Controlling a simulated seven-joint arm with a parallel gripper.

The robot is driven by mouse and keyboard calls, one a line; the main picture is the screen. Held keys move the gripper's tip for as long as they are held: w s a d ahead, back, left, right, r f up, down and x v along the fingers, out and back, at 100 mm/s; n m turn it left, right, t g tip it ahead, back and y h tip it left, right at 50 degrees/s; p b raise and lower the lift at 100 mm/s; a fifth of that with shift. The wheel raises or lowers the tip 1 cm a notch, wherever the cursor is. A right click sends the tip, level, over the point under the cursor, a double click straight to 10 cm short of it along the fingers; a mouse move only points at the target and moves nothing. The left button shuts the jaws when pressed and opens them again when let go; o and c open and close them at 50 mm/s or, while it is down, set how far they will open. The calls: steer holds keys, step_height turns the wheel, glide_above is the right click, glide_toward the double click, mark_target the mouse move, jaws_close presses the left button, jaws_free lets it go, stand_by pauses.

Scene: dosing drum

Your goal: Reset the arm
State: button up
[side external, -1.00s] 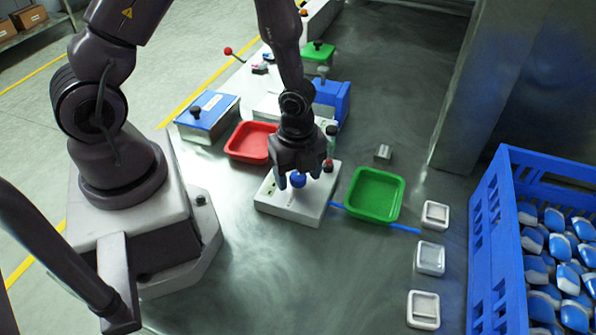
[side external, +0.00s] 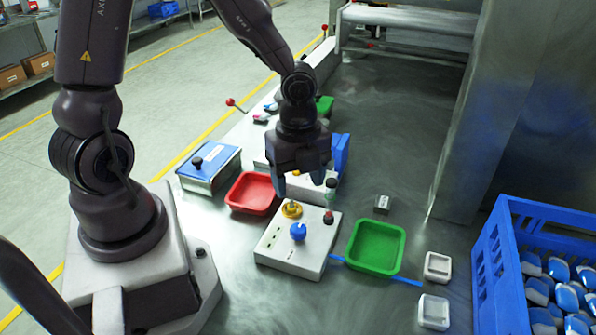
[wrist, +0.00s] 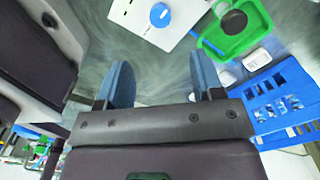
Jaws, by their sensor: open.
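My gripper (side external: 298,187) hangs open and empty above and behind a white control box in the side view; its two blue fingers (wrist: 165,85) also show in the wrist view with nothing between them. The white control box (side external: 285,258) has a blue knob (side external: 298,231), a yellow knob (side external: 291,209) and a small red button (side external: 328,217). The blue knob (wrist: 160,14) and the box also show at the top of the wrist view. My gripper is apart from the box.
A red tray (side external: 252,208) and a blue-lidded box (side external: 208,166) lie to the left. A green tray (side external: 375,268) is right of the control box. Several small white dishes (side external: 437,266) and a blue crate (side external: 490,262) of blue-white pieces stand farther right. The steel table's middle back is clear.

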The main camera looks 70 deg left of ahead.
steer(key=shift+r, duration=0.65)
